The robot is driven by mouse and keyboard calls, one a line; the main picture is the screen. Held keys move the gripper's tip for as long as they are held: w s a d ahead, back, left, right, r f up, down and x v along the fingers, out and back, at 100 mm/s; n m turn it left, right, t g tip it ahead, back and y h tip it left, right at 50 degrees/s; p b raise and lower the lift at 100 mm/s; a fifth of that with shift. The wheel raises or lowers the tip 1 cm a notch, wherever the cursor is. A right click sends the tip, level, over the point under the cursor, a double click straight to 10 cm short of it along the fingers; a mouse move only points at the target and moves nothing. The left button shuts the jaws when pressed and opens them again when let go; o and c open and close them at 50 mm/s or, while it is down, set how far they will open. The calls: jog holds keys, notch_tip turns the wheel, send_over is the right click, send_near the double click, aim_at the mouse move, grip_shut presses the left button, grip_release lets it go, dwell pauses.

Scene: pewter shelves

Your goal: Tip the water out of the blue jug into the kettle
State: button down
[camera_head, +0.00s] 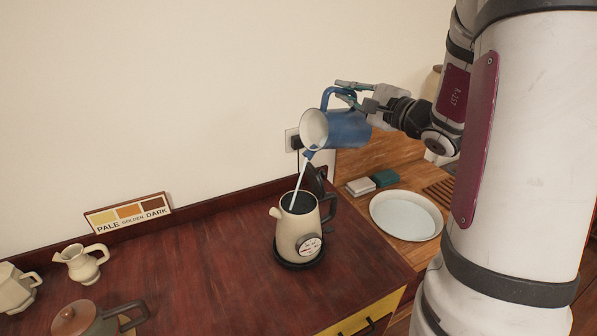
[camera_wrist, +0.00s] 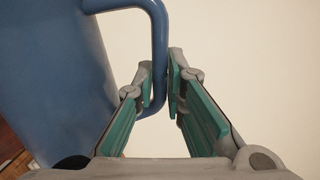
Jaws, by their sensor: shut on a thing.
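The blue jug (camera_head: 348,129) is tipped on its side in the air, its mouth facing left and down. A thin stream of water (camera_head: 299,176) runs from its spout into the open top of the cream kettle (camera_head: 297,234). The kettle stands upright on a dark base, with a round dial on its side. My gripper (camera_head: 350,92) is shut on the jug's handle. In the wrist view the jug (camera_wrist: 62,75) fills the left, and the fingers (camera_wrist: 160,88) close on its handle (camera_wrist: 161,45). The water level inside the jug is hidden.
A white plate (camera_head: 406,215) and white and green blocks (camera_head: 361,186) lie on the lighter wood at right. A PALE/GOLDEN/DARK sign (camera_head: 128,213) leans at the back left. A cream pitcher (camera_head: 82,263), a cup (camera_head: 14,288) and a brown-lidded pot (camera_head: 85,320) stand front left.

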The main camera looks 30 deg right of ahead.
jog(key=shift+s+a+r+n+b, duration=0.15)
jog(key=shift+a+r+n+b, duration=0.3)
jog(key=shift+a, duration=0.25)
jog(key=shift+s+a+r+n+b, duration=0.1)
jog(key=shift+a+r+n+b, duration=0.25)
jog(key=shift+a, duration=0.35)
dwell(1.6)
jog(key=d, duration=0.1)
jog(key=d+f+m+p, duration=0.2)
jog(key=d, duration=0.1)
jog(key=shift+w+d, duration=0.1)
jog(key=shift+w, duration=0.3)
